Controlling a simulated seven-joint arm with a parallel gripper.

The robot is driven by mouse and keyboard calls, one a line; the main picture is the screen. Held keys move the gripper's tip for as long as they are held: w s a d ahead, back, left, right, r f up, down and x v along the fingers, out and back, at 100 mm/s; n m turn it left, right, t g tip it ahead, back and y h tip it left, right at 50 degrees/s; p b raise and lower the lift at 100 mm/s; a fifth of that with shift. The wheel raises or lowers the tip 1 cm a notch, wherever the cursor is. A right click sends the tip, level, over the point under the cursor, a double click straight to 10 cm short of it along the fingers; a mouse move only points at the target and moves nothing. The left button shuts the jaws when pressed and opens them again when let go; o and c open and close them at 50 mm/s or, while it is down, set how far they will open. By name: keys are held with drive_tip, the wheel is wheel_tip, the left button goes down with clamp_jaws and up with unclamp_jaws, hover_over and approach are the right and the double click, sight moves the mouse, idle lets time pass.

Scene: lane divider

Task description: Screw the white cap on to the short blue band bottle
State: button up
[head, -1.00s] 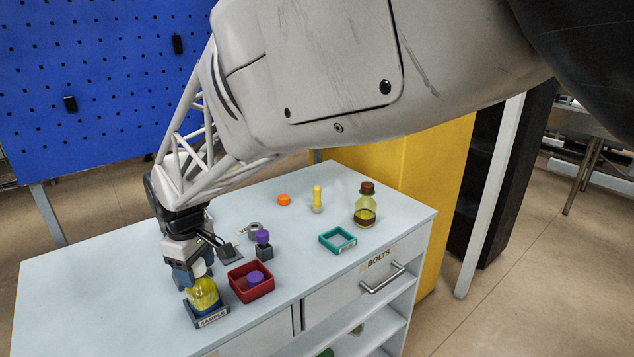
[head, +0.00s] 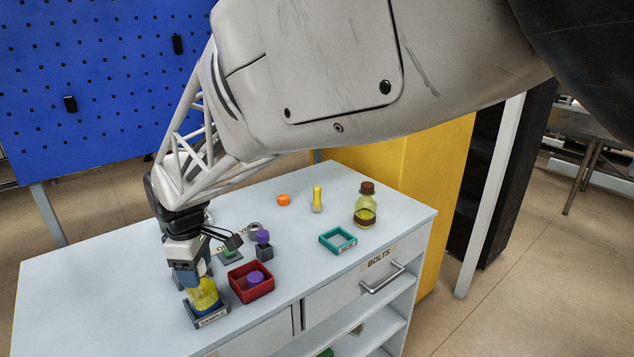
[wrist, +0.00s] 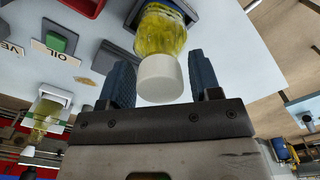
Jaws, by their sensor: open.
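The bottle (head: 204,297) holds yellow liquid and stands upright in the dark holder labelled SAMPLE (head: 212,318). Its blue band (wrist: 178,8) shows at the top edge of the wrist view. The white cap (wrist: 160,79) sits on the bottle's mouth; how far it is threaded cannot be told. My gripper (wrist: 162,80) is open, with one blue finger on each side of the cap and a small gap at each side. In the head view my gripper (head: 190,278) is over the bottle top and hides the cap.
A red tray (head: 239,287) with a purple-capped item is close right of the bottle. A purple-topped block (head: 263,245), an orange cap (head: 284,200), a yellow-topped item (head: 317,200), a teal tray (head: 338,251) and a corked bottle (head: 365,209) stand farther right. The table's left is clear.

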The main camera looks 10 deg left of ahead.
drive_tip(key=shift+n, duration=0.4)
drive_tip(key=shift+n, duration=0.6)
drive_tip(key=shift+c, duration=0.2)
drive_tip(key=c, duration=0.5)
drive_tip(key=shift+c, duration=0.2)
drive_tip(key=shift+m, duration=0.8)
